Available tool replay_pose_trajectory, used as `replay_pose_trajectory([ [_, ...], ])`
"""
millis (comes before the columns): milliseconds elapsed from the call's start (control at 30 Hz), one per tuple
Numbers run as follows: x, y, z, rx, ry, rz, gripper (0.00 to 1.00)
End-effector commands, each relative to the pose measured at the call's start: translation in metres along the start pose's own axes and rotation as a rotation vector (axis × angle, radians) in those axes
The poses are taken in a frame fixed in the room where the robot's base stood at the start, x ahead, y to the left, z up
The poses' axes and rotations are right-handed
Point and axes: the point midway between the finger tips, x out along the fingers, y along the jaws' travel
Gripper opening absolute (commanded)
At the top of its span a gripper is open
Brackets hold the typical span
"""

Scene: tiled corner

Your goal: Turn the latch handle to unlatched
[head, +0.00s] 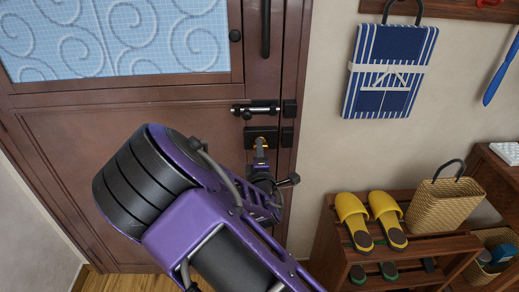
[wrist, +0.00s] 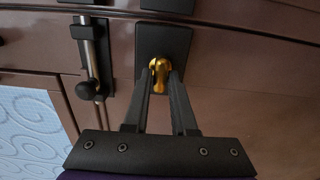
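The latch handle is a small gold piece on a black plate on the brown door. In the head view the handle (head: 260,143) shows just past my gripper (head: 260,157), and the arm covers much of what lies below. In the wrist view the handle (wrist: 158,67) is at the middle of the plate (wrist: 178,40). My gripper (wrist: 163,80) has its two dark fingers apart, one on each side of the handle's near end. A narrow gap shows between them. Whether either finger touches the handle is too small to tell.
A sliding bolt (head: 256,109) sits just above the latch plate. It is beside the plate in the wrist view (wrist: 91,60). A dark door pull (head: 266,28) is higher. On the right, a shoe rack (head: 440,250) holds yellow slippers (head: 352,210) and a woven bag (head: 440,203).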

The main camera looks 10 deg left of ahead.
Motion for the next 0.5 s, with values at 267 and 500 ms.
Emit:
replay_pose_trajectory([
  [267, 0.0000, 0.0000, 0.0001, 0.001, 0.000, 0.000, 0.50],
  [500, -0.0065, -0.0001, -0.0002, 0.002, 0.000, -0.001, 0.50],
])
